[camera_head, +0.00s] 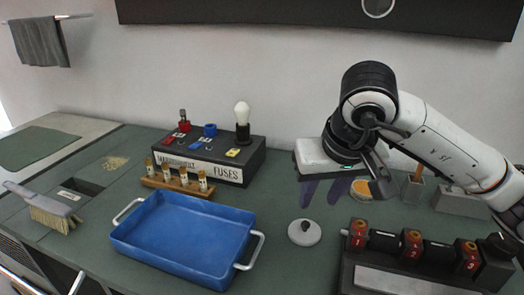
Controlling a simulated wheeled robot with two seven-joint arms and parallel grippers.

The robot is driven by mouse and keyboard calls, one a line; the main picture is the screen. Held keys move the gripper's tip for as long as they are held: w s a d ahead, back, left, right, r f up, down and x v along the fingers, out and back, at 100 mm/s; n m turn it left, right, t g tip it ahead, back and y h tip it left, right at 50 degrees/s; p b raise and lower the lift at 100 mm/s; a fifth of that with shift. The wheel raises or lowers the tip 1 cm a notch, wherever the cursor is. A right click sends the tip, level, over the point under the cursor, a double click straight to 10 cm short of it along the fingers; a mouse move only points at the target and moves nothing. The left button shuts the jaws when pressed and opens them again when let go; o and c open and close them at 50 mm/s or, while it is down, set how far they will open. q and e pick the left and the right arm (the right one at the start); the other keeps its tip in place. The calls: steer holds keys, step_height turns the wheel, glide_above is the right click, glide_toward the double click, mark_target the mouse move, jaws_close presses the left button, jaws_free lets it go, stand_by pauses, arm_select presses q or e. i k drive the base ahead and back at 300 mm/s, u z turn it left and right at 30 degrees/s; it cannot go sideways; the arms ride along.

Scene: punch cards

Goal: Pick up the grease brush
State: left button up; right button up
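My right gripper (319,201) reaches in from the right, with its two dark purplish fingers pointing down and apart over the back of the bench. Nothing shows between them. A thin wooden handle (418,174) stands up from a small grey holder (412,190) to the gripper's right; it may be the grease brush, but its lower end is hidden. A grey-handled brush with pale bristles (50,211) lies at the far left of the bench, well away from the gripper. My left gripper is not in view.
A blue tray (187,236) fills the front left. A wooden rack of vials (178,184) and a fuse box (211,154) stand behind it. A pale round knob (304,232), an orange-topped tin (360,189) and a numbered fuse block (411,245) sit near the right arm.

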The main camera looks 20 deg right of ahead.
mark_target(417, 177)
steer(key=k, duration=1)
